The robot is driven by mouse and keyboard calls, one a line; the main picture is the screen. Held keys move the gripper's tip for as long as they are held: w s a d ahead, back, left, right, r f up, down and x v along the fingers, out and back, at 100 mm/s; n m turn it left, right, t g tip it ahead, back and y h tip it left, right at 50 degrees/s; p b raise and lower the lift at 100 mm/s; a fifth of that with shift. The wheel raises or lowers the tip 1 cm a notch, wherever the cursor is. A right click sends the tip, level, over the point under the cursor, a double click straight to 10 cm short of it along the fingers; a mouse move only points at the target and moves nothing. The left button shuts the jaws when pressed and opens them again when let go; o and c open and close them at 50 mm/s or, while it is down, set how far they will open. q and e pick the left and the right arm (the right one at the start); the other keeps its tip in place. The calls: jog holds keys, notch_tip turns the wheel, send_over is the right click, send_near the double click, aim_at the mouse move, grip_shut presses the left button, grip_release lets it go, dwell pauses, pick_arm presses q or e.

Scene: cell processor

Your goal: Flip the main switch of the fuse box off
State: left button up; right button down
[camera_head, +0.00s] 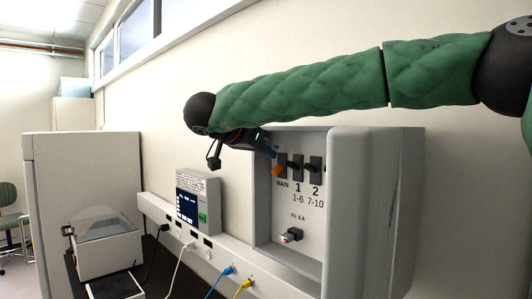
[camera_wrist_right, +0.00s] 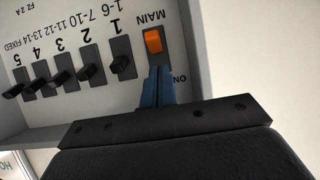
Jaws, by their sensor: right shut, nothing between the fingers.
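The grey fuse box (camera_head: 372,215) is on the wall with its front open. The main switch's orange lever (camera_wrist_right: 153,41) sits at the end of its slot nearest the MAIN label, away from the ON label; it also shows in the head view (camera_head: 278,170). My right gripper (camera_wrist_right: 158,73) is shut and empty. Its blue fingers are over the main switch's slot, on the ON side of the orange lever. I cannot tell whether they touch it. In the head view the right gripper (camera_head: 270,151) reaches in at the box's upper left. My left gripper is not in view.
Several black-levered switches (camera_wrist_right: 121,62) stand in a row beside the main switch. The box's side wall (camera_wrist_right: 198,45) is close to the fingers. A small display unit (camera_head: 198,203) and a cable rail (camera_head: 225,252) are left of the box.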

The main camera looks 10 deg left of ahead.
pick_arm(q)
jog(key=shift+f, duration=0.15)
